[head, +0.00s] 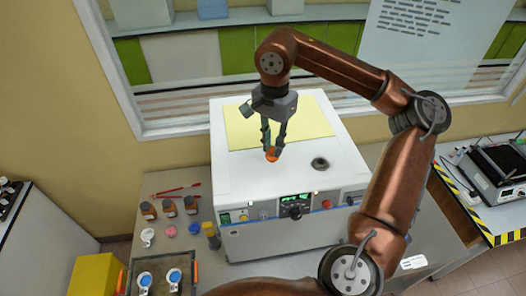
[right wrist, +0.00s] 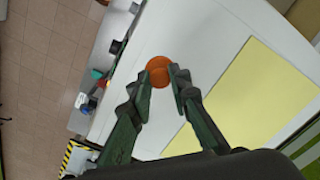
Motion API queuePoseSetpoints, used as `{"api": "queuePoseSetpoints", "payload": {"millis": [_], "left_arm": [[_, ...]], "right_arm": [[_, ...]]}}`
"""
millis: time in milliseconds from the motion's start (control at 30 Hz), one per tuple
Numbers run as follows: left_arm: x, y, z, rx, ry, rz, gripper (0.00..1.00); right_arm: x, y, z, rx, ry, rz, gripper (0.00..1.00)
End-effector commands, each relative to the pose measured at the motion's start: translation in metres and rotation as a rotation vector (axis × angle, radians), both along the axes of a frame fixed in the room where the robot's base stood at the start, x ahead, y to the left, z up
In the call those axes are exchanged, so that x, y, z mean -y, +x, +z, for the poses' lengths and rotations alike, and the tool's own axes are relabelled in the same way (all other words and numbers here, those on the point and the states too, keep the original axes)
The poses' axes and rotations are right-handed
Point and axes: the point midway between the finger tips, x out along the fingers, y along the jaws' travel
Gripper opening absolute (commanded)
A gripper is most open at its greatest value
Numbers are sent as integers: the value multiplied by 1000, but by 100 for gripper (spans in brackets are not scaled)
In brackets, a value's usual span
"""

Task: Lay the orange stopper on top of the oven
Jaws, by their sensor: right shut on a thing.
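The orange stopper (head: 271,155) is between the fingertips of my right gripper (head: 273,151), over the white top of the oven (head: 235,185). In the right wrist view the stopper (right wrist: 159,70) shows as an orange disc at the fingertips (right wrist: 162,77), with the white oven top around it. My right gripper is shut on the stopper, pointing down. I cannot tell whether the stopper touches the oven top or is slightly above it. My left gripper is not in view.
A yellow sheet (head: 300,118) covers the back of the oven top, and a dark ring (head: 320,163) lies to the right of the stopper. Brown bottles (head: 169,207) and a tray (head: 160,267) stand on the bench at left. The oven's front left top is clear.

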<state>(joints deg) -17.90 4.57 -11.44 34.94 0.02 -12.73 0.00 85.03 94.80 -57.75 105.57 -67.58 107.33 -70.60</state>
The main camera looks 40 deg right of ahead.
Motion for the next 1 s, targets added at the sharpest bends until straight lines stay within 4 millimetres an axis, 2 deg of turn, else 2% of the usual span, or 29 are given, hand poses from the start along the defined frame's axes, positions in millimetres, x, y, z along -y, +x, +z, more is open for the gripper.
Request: {"api": "queuePoseSetpoints", "payload": {"millis": [33,200,333,467,700,1000], "left_arm": [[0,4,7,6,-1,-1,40],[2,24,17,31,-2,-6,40],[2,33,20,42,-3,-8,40],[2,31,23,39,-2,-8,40],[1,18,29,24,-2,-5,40],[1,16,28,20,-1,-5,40]], "right_arm": [[1,8,-8,-5,0,1,1],[4,30,-36,-3,0,2,1],[5,39,-46,0,0,6,1],[6,46,-55,-2,0,6,1],[7,48,-86,-1,0,5,1],[7,49,-90,1,1,6,1]]}}
